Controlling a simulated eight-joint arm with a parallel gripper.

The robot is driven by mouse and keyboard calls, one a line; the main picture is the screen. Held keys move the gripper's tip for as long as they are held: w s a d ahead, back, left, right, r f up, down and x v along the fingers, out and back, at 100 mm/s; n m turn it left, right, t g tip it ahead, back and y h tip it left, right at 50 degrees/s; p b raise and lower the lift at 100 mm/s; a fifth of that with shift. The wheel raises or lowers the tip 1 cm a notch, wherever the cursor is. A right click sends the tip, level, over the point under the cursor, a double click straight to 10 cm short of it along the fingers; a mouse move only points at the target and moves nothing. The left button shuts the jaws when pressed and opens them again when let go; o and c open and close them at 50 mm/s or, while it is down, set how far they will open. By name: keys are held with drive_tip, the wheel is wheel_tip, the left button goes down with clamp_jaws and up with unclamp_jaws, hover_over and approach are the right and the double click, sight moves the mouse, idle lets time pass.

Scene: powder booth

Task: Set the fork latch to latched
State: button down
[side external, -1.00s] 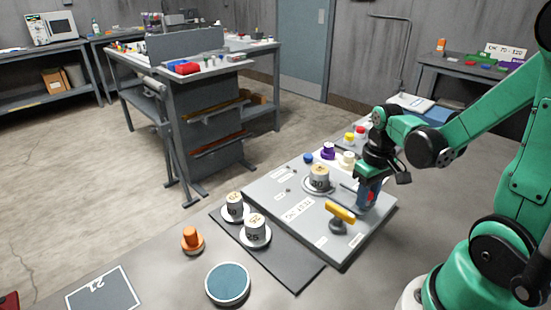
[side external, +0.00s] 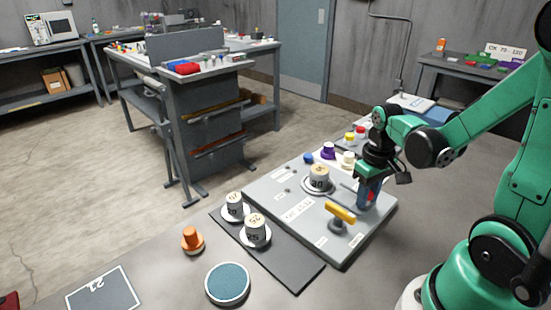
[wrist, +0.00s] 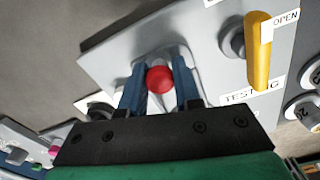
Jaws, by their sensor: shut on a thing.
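My gripper (side external: 368,194) points down over the right part of a grey test panel (side external: 282,207). In the wrist view my gripper (wrist: 158,62) has its two blue fingers closed on a red ball knob (wrist: 159,79). The knob sits in front of a pale U-shaped metal piece on the panel, which looks like the fork latch (wrist: 178,55). The fingers hide part of it, and I cannot tell its latch position. In the side view a little of the red knob (side external: 371,196) shows between the fingers.
A yellow handle (side external: 341,212) stands on the panel in front of my gripper; an OPEN label (wrist: 286,18) is beside it in the wrist view. Coloured caps (side external: 328,151) line the back.

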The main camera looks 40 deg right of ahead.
drive_tip(key=w, duration=0.6)
drive_tip(key=c, duration=0.6)
unclamp_jaws()
drive_tip(key=shift+r, duration=0.1)
wheel_tip(320, 180, up, 6)
drive_tip(key=shift+f, duration=0.25)
drive_tip(key=shift+a, duration=0.1)
